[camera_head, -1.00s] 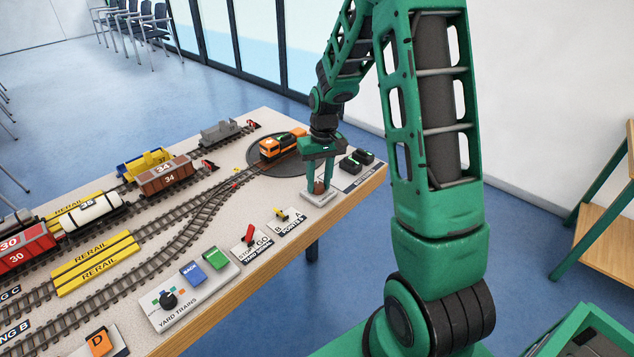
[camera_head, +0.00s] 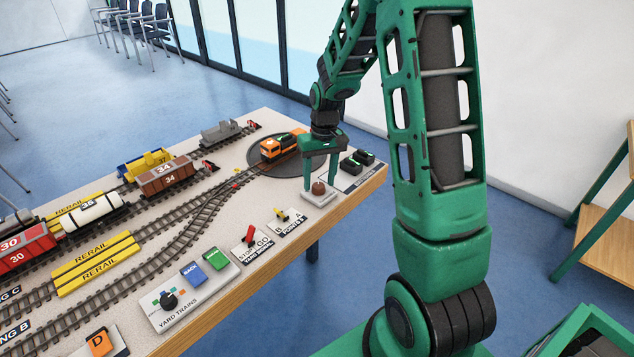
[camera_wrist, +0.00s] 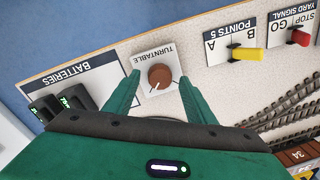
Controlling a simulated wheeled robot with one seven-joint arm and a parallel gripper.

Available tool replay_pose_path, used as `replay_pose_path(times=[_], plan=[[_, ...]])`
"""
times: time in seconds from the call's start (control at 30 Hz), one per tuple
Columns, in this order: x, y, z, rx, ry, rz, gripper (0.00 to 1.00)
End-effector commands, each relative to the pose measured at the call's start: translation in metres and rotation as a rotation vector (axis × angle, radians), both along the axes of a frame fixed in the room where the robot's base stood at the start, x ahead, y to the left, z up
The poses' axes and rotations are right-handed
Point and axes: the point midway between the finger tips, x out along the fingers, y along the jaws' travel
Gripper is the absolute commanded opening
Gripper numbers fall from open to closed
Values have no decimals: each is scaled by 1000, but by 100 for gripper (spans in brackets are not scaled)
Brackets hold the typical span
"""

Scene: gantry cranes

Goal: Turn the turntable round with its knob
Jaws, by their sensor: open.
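The turntable knob (camera_head: 318,188) is a round brown knob on a pale square plate near the table's right edge. In the wrist view the knob (camera_wrist: 160,77) sits on a plate labelled TURNTABLE, with a small white mark at its lower right. My gripper (camera_head: 321,185) is over the plate with its fingers pointing down. In the wrist view my gripper (camera_wrist: 160,88) is open, one finger on each side of the knob with gaps between. The turntable (camera_head: 262,168) is a dark disc behind, carrying an orange locomotive (camera_head: 277,147); my gripper hides part of it.
Black batteries (camera_head: 357,160) stand right of the knob plate. The yellow points lever (camera_wrist: 245,54) and red signal lever (camera_wrist: 299,38) are on nearby panels. Tracks with wagons (camera_head: 167,177) fill the table's left side.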

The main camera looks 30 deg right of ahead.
Motion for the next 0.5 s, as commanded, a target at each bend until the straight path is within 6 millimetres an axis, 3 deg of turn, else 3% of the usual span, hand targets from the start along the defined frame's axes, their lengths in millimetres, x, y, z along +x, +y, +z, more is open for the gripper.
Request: replay_pose_path(times=[0.3,0.5], plan=[[2,-4,59,-1,-6,1,50],[1,-5,86,-1,-4,1,50]])
